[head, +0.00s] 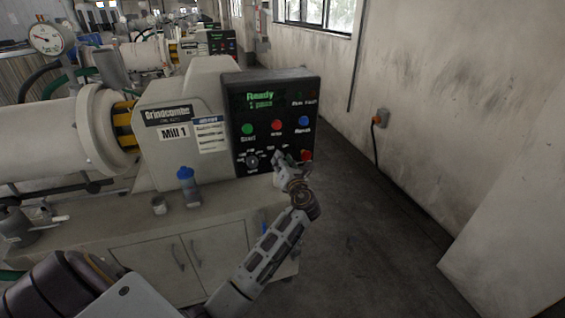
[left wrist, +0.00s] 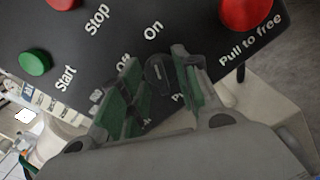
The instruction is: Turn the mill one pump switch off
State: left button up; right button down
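The mill one control panel (head: 240,125) is a black box on the machine labelled Mill 1. In the left wrist view the pump switch (left wrist: 160,74) is a small dark rotary knob below the words Off and On. I cannot tell for sure which word its mark points to. My left gripper (head: 282,160) is at the panel's lower right in the head view. In the left wrist view its green-padded fingers (left wrist: 165,88) are apart, one on each side of the knob, with a gap on the left. In the head view the gripper partly hides the switch. My right gripper is not in view.
A red pull-to-free button (left wrist: 246,12) is close to the right finger. Start (head: 247,129), stop (head: 276,125) and blue (head: 303,121) buttons sit above. The floor on the right is clear.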

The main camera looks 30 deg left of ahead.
pick_arm(q)
grip_shut()
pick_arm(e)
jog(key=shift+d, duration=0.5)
pick_arm(q)
jog(key=shift+n, duration=0.3)
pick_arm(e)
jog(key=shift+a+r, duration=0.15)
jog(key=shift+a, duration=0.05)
pick_arm(q)
jog(key=n, duration=1.1)
jog(key=shift+s+a+p, duration=0.15)
jog(key=shift+s+p, duration=0.05)
jog(key=shift+p, duration=0.1)
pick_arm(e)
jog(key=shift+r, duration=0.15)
pick_arm(q)
jog(key=shift+n, duration=0.4)
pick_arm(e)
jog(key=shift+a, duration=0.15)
